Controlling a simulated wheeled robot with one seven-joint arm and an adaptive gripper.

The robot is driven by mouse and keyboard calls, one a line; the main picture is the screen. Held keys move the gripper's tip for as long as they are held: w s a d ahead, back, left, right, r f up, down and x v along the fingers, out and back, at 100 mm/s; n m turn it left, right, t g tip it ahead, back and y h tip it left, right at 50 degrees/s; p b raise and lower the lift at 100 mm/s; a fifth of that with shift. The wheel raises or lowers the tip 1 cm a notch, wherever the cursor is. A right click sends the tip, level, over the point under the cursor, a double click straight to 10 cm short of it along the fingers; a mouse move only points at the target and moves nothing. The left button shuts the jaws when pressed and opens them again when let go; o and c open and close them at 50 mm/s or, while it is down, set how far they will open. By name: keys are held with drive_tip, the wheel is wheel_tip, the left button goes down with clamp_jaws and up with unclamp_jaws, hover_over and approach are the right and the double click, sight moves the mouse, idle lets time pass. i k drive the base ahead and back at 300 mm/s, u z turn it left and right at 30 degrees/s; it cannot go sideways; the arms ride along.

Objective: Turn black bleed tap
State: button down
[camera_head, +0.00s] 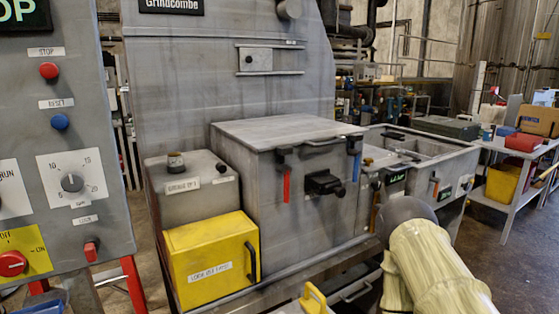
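A grey metal box (290,200) stands in the middle of the machine. On its front are a chunky black fitting (323,183), a red lever (287,185) hanging down and a blue lever (355,167) hanging down. Red and blue levers hang from dark fittings. A small black knob (220,167) sits on the grey tank at left. No readable label marks which black part is the bleed tap. My pale yellow arm enters at the lower right; its gripper cannot be made out in this view.
A yellow box (211,262) with a black handle sits below the grey tank (190,190). A control panel (60,130) with buttons and dials fills the left. An open grey trough (425,150) and a cluttered table (490,185) stand at right. Bare floor (500,265) shows at right.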

sight(376, 186)
drive_tip(key=k, duration=0.35)
drive_tip(key=z, duration=2)
drive_tip(key=i, duration=1.4)
drive_tip(key=u, duration=2.5)
drive_tip(key=k, duration=0.5)
drive_tip(key=z, duration=0.5)
drive_tip(key=i, duration=0.45)
drive_tip(key=u, duration=0.05)
